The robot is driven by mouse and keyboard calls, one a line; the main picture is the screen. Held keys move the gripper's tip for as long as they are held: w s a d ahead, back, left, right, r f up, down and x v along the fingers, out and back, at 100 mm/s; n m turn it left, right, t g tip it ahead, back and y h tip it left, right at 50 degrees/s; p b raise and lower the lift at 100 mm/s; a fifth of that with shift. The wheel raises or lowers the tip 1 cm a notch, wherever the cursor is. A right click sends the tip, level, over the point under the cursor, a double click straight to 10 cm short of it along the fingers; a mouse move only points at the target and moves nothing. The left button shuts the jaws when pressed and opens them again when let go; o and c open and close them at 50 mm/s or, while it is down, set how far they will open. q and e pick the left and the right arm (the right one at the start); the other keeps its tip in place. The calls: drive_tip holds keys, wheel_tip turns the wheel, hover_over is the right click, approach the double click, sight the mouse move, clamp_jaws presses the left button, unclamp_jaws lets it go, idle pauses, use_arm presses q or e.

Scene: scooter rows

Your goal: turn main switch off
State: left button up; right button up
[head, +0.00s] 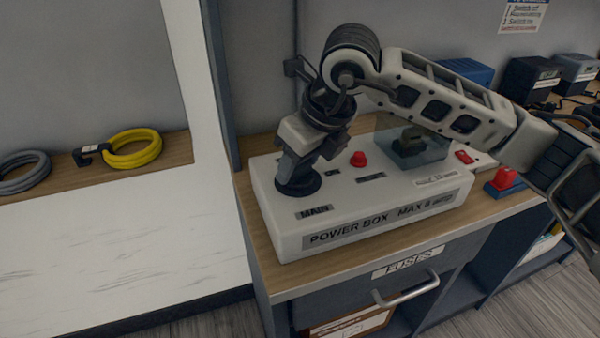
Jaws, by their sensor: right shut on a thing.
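The white power box (282,231) stands on a wooden cabinet top, with "POWER BOX MAX" lettering on its front. The main switch (297,184) is a dark round knob on the left of the box, behind the "MAIN" label (314,211). My right gripper (296,172) comes down over the knob from above and is shut on it. The fingers and wrist hide the upper part of the knob, so I cannot tell which way it is turned. My left gripper is not in view.
A drawer handle (408,291) sticks out below. Yellow cable (135,149) lies on the left shelf.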

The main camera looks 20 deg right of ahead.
drive_tip(key=n+y+b, duration=0.1)
drive_tip(key=n, duration=0.1)
drive_tip(key=shift+w+d+f+n+g, duration=0.1)
drive_tip(key=shift+n+g, duration=0.2)
drive_tip(key=shift+n, duration=0.1)
drive_tip(key=n+g+b, duration=0.1)
drive_tip(key=n, duration=0.2)
drive_tip(key=shift+n+y, duration=0.3)
drive_tip(key=shift+y, duration=0.1)
drive_tip(key=n+g, duration=0.1)
drive_tip(key=n, duration=0.2)
drive_tip(key=n+g, duration=0.1)
drive_tip(key=n, duration=0.2)
drive_tip(key=shift+w+y, duration=0.2)
drive_tip(key=shift+y, duration=0.1)
drive_tip(key=shift+g, duration=0.3)
drive_tip(key=o, duration=1)
drive_tip(key=shift+d, duration=0.1)
drive_tip(key=p+v, duration=0.1)
drive_tip(key=v, duration=1.5)
